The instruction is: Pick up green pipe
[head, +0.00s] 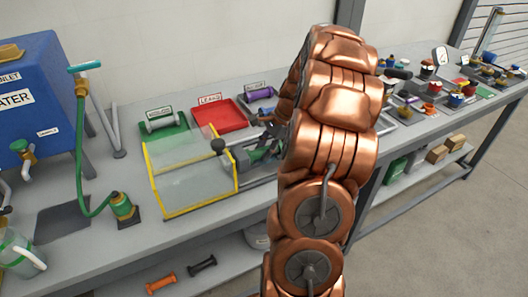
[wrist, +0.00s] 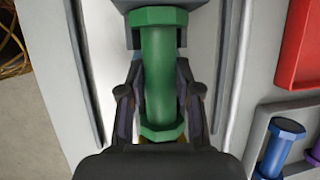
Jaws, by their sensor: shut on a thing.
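The green pipe (wrist: 158,65) has a wider flange at each end and fills the middle of the wrist view. My gripper (wrist: 158,80) has one dark finger on each side of it and is shut on it. The pipe's far flange is close to a grey part at the top of that view; I cannot tell whether they touch. In the head view, green of the pipe (head: 259,153) shows beside the grey fixture, behind the clear guard. My copper arm hides much of that area, and my gripper is mostly hidden there.
A clear guard with yellow edges (head: 160,192) stands left of the fixture. Behind are a green tray (head: 175,134) with a grey pipe, an empty red tray (head: 219,115) and a purple pipe (head: 260,94). A blue water tank (head: 50,90) with a green hose stands left.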

